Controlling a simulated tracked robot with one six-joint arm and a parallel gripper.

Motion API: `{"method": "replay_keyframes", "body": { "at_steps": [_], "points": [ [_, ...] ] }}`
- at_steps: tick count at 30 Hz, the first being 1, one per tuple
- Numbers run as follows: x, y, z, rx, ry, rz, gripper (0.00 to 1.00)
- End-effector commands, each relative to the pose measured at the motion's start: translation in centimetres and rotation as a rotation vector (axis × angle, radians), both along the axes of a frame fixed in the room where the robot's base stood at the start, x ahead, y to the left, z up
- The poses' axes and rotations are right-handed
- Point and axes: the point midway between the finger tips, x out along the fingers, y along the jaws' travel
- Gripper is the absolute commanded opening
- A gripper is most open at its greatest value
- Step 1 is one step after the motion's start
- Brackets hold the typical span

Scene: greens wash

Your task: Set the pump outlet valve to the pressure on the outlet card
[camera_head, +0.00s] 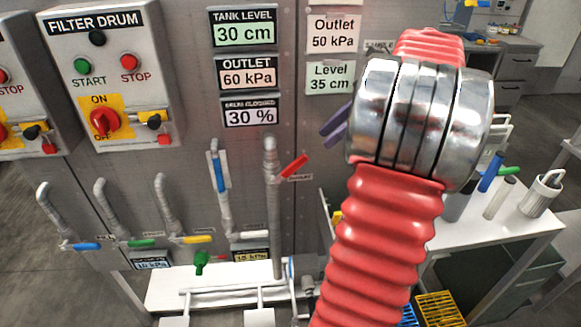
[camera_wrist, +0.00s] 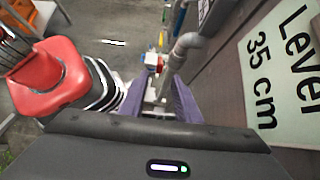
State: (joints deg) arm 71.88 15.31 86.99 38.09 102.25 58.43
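The outlet card (camera_head: 333,34) reads "Outlet 50 kPa". The outlet display (camera_head: 248,73) reads 60 kPa. A valve with a red lever (camera_head: 294,167) sits on a grey vertical pipe, its lever slanting up to the right; the small label beside it is too small to read surely. My gripper (camera_head: 331,128) shows as purple fingers up and right of the red lever, partly hidden behind my arm. In the wrist view my gripper (camera_wrist: 158,88) is open and empty, with a small red and white part (camera_wrist: 154,60) beyond the fingertips, apart from them.
The "Level 35 cm" card (camera_head: 330,78) is on the panel close to my gripper. A blue-handled valve (camera_head: 218,172) stands left of the red one, with other coloured levers lower left. A filter drum box (camera_head: 105,70) is at left. A white table (camera_head: 500,232) with bottles is at right.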

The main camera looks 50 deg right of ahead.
Motion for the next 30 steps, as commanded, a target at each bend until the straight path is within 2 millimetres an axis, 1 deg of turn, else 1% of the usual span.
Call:
{"method": "replay_keyframes", "body": {
  "at_steps": [6,11,17,30],
  "points": [
    [0.1,0.2,-0.2,0.000,0.000,0.001,0.30],
    [0.6,0.8,-0.9,0.000,0.000,0.003,0.30],
    [1.9,2.3,-2.8,0.002,0.000,0.004,0.30],
    [5.0,6.0,-7.6,0.001,0.001,0.004,0.30]
  ]
}}
